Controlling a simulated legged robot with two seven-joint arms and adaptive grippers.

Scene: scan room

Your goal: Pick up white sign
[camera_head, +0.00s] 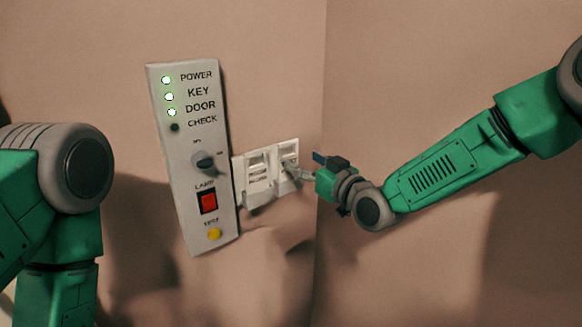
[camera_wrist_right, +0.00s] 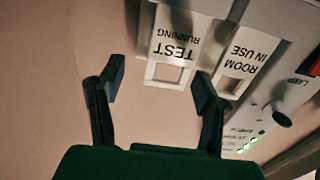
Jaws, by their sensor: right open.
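Two white signs hang side by side on the wall, right of the control panel. In the right wrist view they appear upside down. One reads TEST RUNNING (camera_wrist_right: 180,35) and the other reads ROOM IN USE (camera_wrist_right: 243,55). Each has a rectangular opening at one end. In the head view the signs (camera_head: 259,172) are small and their text is unreadable. My right gripper (camera_head: 302,172) is open and empty, just in front of the right-hand sign. In the wrist view its fingers (camera_wrist_right: 160,84) are spread on either side of the TEST RUNNING sign's open end. My left gripper is out of view.
A grey control panel (camera_head: 187,220) stands left of the signs, with POWER, KEY and DOOR lights lit green, a key switch, a red lamp switch and a yellow button. A wall corner runs just right of the signs. The wall beneath is clear.

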